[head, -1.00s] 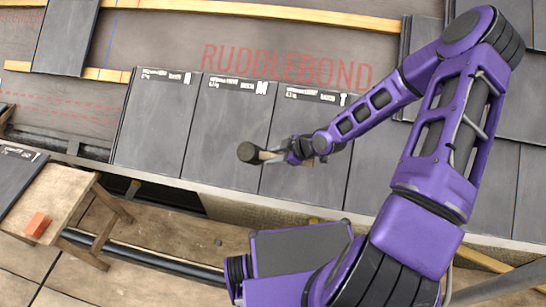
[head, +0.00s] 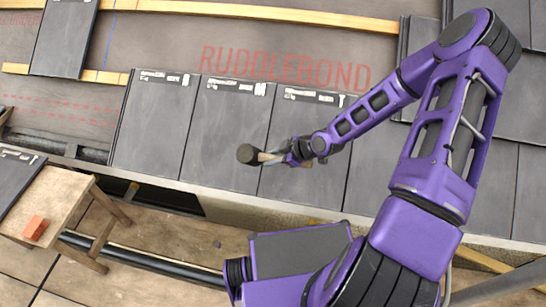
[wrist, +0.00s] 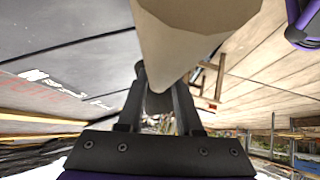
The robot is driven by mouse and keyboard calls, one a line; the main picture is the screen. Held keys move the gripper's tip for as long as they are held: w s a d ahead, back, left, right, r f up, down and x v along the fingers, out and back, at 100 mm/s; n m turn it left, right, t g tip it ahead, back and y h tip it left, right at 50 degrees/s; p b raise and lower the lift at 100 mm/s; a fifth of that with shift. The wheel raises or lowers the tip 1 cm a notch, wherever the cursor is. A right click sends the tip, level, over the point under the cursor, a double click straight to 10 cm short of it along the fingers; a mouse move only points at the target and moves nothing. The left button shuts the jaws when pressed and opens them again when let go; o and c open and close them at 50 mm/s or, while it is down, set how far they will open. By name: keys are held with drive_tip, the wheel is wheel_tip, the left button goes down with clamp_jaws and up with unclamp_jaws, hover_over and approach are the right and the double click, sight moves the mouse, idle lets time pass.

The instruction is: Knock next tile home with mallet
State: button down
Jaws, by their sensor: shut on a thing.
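My gripper (head: 302,150) is shut on the handle of the mallet, above the row of dark slate tiles. The mallet's dark round head (head: 247,153) points left, over the second labelled tile (head: 225,125) from the left. I cannot tell whether the mallet head touches a tile.
A wooden bench (head: 60,198) with an orange block (head: 35,228) and a dark tile (head: 15,178) stands at lower left. Wooden battens (head: 260,11) cross the underlay (head: 165,45) above the row. A loose-looking tile (head: 63,38) lies at upper left. Bare membrane lies left of the row.

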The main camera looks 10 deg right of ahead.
drive_tip(key=w+f, duration=0.1)
drive_tip(key=f, duration=0.1)
drive_tip(key=w+d+f, duration=0.1)
drive_tip(key=f, duration=0.1)
drive_tip(key=w+f+b, duration=0.1)
drive_tip(key=w+f, duration=0.1)
drive_tip(key=f, duration=0.1)
drive_tip(key=shift+w+d+f, duration=0.1)
drive_tip(key=shift+d, duration=0.25)
drive_tip(key=shift+s+a+r+p, duration=0.3)
drive_tip(key=shift+s+r+p, duration=0.5)
drive_tip(key=shift+r, duration=0.5)
drive_tip(key=shift+s+a+r+p, duration=0.3)
drive_tip(key=shift+s+r+p, duration=0.45)
drive_tip(key=shift+r, duration=0.6)
drive_tip(key=shift+s+a+r+p, duration=0.3)
drive_tip(key=shift+s+r+p, duration=0.5)
drive_tip(key=shift+r, duration=0.5)
drive_tip(key=shift+w, duration=0.1)
